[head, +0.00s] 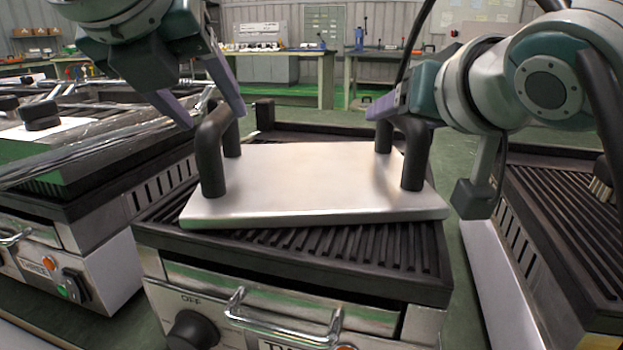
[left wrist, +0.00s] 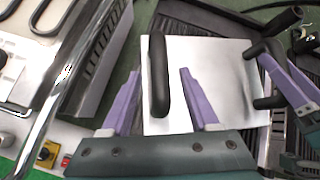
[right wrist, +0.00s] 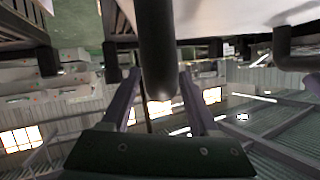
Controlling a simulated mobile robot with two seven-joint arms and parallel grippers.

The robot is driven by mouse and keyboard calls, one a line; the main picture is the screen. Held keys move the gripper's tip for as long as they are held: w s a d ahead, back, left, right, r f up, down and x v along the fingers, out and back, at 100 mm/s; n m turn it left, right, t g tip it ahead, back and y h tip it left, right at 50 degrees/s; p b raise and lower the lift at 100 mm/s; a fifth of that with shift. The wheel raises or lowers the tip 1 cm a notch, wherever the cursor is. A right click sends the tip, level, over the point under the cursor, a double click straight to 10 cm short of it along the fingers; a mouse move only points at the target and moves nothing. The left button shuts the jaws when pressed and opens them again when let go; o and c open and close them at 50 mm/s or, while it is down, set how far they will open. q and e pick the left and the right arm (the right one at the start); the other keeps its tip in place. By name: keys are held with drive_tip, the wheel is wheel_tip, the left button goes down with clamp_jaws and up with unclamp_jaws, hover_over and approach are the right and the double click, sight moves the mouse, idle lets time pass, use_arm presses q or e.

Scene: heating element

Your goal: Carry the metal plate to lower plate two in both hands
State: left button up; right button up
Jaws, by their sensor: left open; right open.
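The metal plate (head: 305,180) lies flat on the ribbed lower plate two (head: 400,250), turned slightly against its frame. It has a black left handle (head: 209,160) and a black right handle (head: 414,158). My left gripper (head: 212,112) is open at the left handle; in the left wrist view the handle (left wrist: 158,80) stands between its spread fingers (left wrist: 158,72). My right gripper (head: 384,108) is open at the right handle; in the right wrist view that handle (right wrist: 156,45) shows between its fingers (right wrist: 157,75). The middle unit's front label is partly cut off, showing "TW".
A similar unit labelled THREE (head: 85,270) stands at the left, with a metal bar across it. Another ribbed unit (head: 570,220) stands at the right. Work benches (head: 290,52) line the back. Green floor lies between.

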drive_tip(key=shift+s, duration=0.1)
use_arm(q)
drive_tip(key=v, duration=0.5)
drive_tip(key=shift+s+r, duration=0.15)
use_arm(e)
drive_tip(key=v, duration=1.2)
